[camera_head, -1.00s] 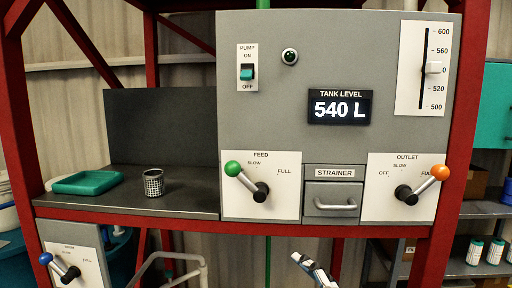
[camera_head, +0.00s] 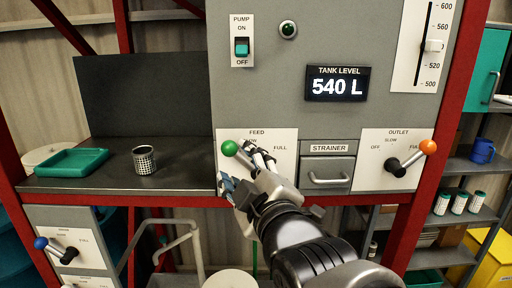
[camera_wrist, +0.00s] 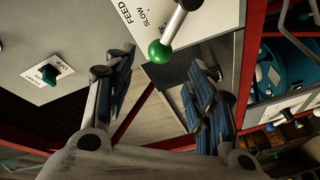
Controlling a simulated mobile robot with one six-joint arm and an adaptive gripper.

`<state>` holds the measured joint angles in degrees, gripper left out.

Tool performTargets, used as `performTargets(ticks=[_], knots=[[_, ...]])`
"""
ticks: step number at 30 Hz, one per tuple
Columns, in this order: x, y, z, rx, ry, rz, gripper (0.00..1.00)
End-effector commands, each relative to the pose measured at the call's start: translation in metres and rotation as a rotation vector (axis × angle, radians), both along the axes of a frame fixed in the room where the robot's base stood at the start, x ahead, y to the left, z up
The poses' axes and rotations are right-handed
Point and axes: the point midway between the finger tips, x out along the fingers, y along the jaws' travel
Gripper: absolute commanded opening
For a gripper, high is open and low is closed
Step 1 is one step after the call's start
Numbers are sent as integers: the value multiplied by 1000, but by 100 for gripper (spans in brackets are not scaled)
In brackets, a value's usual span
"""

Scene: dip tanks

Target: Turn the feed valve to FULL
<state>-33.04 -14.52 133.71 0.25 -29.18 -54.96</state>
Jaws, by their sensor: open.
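The feed valve's green ball knob (camera_head: 229,148) is at the left of the FEED plate (camera_head: 285,134), toward the upper left, with FULL printed at the right. My gripper (camera_head: 244,173) is in front of this plate and hides the valve's dark hub in the head view. Its jaws are open. In the wrist view the green knob (camera_wrist: 159,52) lies ahead, between the two spread fingers (camera_wrist: 158,72), and its grey lever runs up to a dark hub. Nothing is held. I cannot tell whether a finger touches the lever. The display (camera_head: 337,84) reads 540 L.
The strainer drawer (camera_head: 327,173) and the orange-knobbed outlet valve (camera_head: 428,147) are right of the feed plate. A mesh basket (camera_head: 144,160) and green tray (camera_head: 66,162) sit on the left shelf. A blue-knobbed valve (camera_head: 41,243) is lower left. The pump switch (camera_head: 241,47) is above.

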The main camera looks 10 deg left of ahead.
Motion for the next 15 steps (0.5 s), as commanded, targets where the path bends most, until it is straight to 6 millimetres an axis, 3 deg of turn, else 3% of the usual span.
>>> performTargets(ticks=[6, 15], knots=[[36, 23, 0, -2, 3, 0, 50], [62, 40, 1, 1, 1, 0, 50]])
